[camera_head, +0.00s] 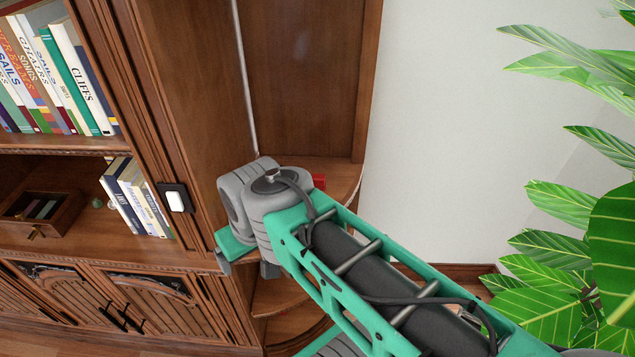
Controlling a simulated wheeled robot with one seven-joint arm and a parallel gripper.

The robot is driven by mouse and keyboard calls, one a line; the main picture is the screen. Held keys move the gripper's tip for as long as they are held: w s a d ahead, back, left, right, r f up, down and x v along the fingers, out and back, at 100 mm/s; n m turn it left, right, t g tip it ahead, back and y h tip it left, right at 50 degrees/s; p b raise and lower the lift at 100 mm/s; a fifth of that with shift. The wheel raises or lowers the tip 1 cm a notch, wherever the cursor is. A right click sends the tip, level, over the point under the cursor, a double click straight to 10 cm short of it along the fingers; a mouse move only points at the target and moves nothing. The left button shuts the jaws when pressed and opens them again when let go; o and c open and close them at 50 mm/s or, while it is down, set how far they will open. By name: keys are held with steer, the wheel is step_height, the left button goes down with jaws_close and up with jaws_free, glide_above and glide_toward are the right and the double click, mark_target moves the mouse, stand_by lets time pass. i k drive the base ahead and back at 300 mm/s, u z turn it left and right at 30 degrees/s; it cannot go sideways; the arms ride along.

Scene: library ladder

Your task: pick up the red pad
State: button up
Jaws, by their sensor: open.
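The red pad (319,181) is a small red block, partly hidden behind my arm. It sits on the curved wooden corner shelf (341,176) at the end of the bookcase. My gripper (246,269) shows in part below the grey wrist joint, to the left of and lower than the pad in the picture. Its two dark fingers stand apart, with nothing seen between them. The arm covers much of the shelf and the pad's lower side.
A wooden bookcase with books (62,75) stands at left, with a light switch (175,198) on its upright. An open wooden box (40,208) lies on its lower shelf. A leafy plant (570,220) fills the right side. Bare white wall lies between.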

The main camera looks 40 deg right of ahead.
mark_target(319, 180)
steer(key=z, duration=0.15)
steer(key=k, duration=0.45)
steer(key=z, duration=0.85)
steer(key=i, duration=0.75)
steer(key=u, duration=0.6)
